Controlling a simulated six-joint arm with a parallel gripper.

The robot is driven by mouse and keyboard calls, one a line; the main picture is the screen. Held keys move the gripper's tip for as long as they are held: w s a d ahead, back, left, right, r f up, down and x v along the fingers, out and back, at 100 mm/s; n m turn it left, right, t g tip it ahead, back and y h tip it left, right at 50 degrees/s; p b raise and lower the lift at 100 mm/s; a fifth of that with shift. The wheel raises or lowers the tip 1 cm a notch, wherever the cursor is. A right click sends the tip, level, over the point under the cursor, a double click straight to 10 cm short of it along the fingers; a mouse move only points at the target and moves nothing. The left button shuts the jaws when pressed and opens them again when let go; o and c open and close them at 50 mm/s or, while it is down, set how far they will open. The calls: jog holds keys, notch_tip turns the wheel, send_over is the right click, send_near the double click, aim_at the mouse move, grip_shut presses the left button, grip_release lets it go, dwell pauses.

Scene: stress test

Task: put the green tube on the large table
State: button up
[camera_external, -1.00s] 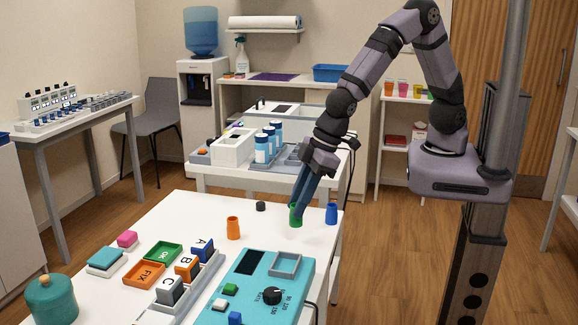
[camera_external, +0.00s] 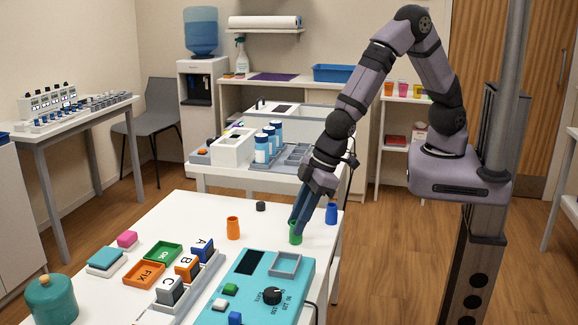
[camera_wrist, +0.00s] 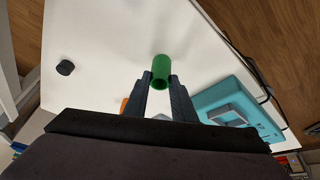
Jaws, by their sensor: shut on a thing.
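The green tube (camera_external: 295,236) is at the right part of the large white table (camera_external: 185,215). My gripper (camera_external: 297,223) reaches down from above and is shut on the tube's upper part. In the wrist view the green tube (camera_wrist: 161,67) sits between the tips of my gripper (camera_wrist: 160,79), with the white tabletop (camera_wrist: 105,45) around it. The tube looks about upright and at or very close to the tabletop. I cannot tell for sure whether its bottom touches.
A blue tube (camera_external: 331,213) stands close to the right, and an orange tube (camera_external: 233,228) to the left. A black knob-like piece (camera_external: 261,206) is behind. A teal device (camera_external: 265,285) lies in front. Bare tabletop lies between the orange and green tubes.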

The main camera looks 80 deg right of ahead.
jog(key=shift+f, duration=0.15)
jog(key=o, duration=1)
jog(key=shift+r, duration=0.2)
jog(key=shift+r, duration=0.15)
jog(key=v, duration=1.1)
jog(key=shift+s+r, duration=0.2)
jog(key=shift+r, duration=0.15)
